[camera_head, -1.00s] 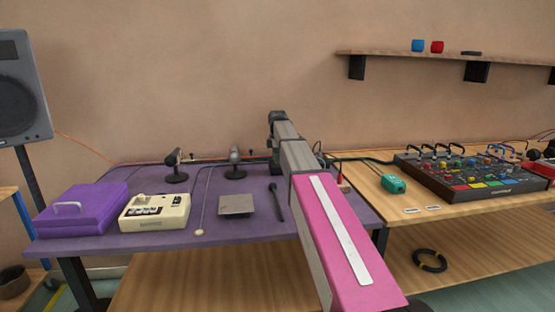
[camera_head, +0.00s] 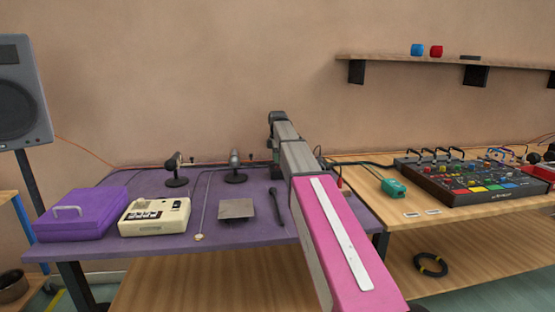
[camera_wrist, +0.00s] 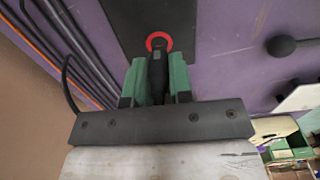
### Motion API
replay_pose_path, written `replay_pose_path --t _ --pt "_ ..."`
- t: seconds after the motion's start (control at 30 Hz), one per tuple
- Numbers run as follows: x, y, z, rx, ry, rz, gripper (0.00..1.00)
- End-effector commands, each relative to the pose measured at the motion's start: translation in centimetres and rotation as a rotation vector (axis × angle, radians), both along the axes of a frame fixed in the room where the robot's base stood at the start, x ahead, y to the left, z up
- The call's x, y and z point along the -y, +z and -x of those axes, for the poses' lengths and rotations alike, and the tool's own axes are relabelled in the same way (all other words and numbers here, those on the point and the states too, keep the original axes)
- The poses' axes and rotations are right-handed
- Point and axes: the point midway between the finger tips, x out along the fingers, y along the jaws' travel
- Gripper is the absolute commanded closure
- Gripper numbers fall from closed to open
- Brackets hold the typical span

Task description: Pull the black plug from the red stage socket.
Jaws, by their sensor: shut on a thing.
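In the wrist view, the black plug (camera_wrist: 157,66) is between the two green fingers of my gripper (camera_wrist: 157,80), which is shut on it. The plug's far end lies over the red ring of the stage socket (camera_wrist: 156,38), set on a dark plate on the purple surface. The plug covers the ring's centre, so I cannot tell how deep it sits. A black cable curves at the left of the gripper. In the head view, my pink and grey arm hides the socket, plug and gripper.
The purple table (camera_head: 120,243) bears a purple case (camera_head: 82,218), a cream machine (camera_head: 155,217), two small microphones, a metal plate (camera_head: 237,209) and a black microphone (camera_head: 276,206). A wooden table at right holds a green box (camera_head: 393,188) and a black mixer (camera_head: 470,180). A shelf is above.

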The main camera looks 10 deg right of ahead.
Motion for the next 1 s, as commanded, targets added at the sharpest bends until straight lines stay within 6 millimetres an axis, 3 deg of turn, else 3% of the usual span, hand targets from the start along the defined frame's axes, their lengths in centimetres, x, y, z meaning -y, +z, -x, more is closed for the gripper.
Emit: replay_pose_path --t 0.5,0.87,1.0 --pt "0.0 2.8 0.0 0.0 0.0 0.0 1.0" --pt "-0.1 3.0 0.1 0.0 0.0 0.0 1.0" --pt "-0.9 3.2 1.3 0.0 0.002 0.0 1.0"
